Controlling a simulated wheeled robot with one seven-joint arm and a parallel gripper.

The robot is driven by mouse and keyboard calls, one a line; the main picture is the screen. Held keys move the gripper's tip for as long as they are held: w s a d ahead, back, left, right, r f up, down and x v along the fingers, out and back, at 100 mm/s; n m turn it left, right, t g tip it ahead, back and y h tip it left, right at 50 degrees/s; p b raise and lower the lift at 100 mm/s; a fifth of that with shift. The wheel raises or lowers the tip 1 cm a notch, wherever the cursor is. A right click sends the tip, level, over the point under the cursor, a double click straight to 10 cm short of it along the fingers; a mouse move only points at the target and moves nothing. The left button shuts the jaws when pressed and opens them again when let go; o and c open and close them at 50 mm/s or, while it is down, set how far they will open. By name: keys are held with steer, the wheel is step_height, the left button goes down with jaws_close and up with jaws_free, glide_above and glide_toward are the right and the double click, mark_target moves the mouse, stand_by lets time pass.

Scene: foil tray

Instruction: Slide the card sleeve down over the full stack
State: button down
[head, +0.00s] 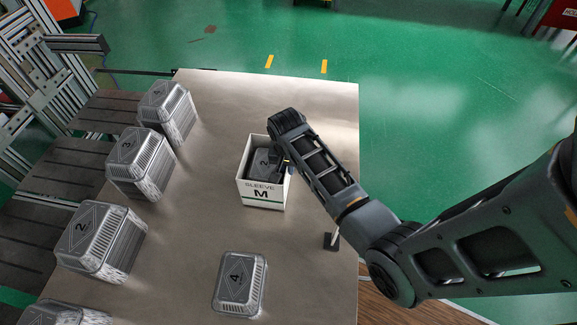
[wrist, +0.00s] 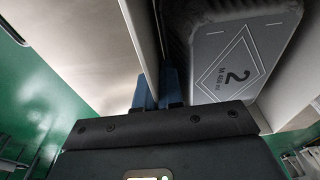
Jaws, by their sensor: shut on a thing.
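The white card sleeve (head: 262,194), marked SLEEVE M, stands upright on the table around a grey foil tray stack (head: 262,163) whose top lid reads 2. The lid sits inside the sleeve, below its top rim. My gripper (head: 285,166) comes from the right and is shut on the sleeve's right wall. In the wrist view the blue fingers (wrist: 158,90) pinch the white sleeve wall (wrist: 146,40), and the lid marked 2 (wrist: 232,75) shows beside it. The sleeve's bottom edge at the back and the lower stack are hidden.
Other grey stacks stand on the table (head: 190,235): one marked 4 (head: 240,284) in front, and several along the left edge, including ones marked 2 (head: 102,240) and 3 (head: 140,162). A small dark stand (head: 331,242) is at the right edge. Table behind the sleeve is clear.

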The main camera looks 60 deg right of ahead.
steer(key=shift+s+a+f, duration=0.15)
steer(key=shift+s+f, duration=0.1)
steer(key=shift+f, duration=0.25)
steer(key=c, duration=1.2)
jaws_free()
steer(key=r, duration=0.8)
steer(key=shift+a+r+p, duration=0.3)
steer(key=shift+a, duration=0.05)
